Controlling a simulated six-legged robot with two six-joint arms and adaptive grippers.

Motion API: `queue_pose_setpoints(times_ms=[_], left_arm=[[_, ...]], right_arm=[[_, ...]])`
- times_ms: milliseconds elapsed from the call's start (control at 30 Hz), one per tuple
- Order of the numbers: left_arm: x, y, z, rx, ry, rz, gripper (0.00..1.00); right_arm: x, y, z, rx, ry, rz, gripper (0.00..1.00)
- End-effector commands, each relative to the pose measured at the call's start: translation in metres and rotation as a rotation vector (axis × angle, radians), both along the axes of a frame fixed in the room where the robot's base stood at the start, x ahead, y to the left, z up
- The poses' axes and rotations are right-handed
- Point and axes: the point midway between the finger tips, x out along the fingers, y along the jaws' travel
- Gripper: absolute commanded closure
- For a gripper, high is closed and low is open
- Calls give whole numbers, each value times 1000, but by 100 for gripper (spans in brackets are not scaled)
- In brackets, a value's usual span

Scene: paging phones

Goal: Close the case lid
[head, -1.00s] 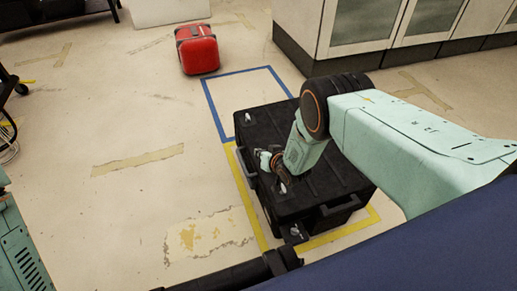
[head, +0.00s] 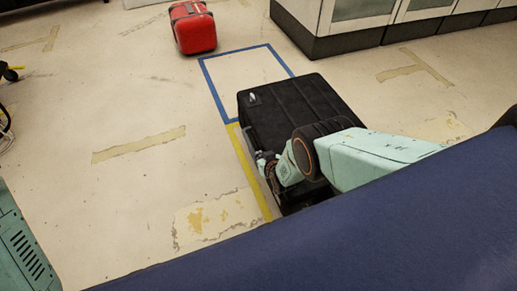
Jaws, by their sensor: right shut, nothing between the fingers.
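The black case (head: 300,100) stands on the floor inside a yellow tape outline (head: 247,172). Its lid looks down flat on the body, with a small metal latch (head: 253,98) at its far left corner. My right gripper (head: 265,163) is shut and empty at the left side of the case, low near its edge; I cannot tell if it touches. My right arm and a dark blue surface hide the case's near part. My left gripper is not in view.
A red case (head: 194,28) stands beyond an empty blue tape outline (head: 240,52). Grey cabinets (head: 318,35) are at the back right. The floor to the left of the black case is clear.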

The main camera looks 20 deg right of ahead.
Motion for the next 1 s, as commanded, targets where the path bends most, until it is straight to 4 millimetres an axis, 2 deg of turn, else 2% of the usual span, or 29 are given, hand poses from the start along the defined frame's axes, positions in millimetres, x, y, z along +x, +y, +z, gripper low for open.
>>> queue_pose_setpoints(times_ms=[333, 1000], left_arm=[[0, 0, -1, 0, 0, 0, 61], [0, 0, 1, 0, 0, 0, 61]], right_arm=[[-10, -2, -18, -37, 2, 1, 100], [-13, -2, -21, -42, 11, 0, 100]])
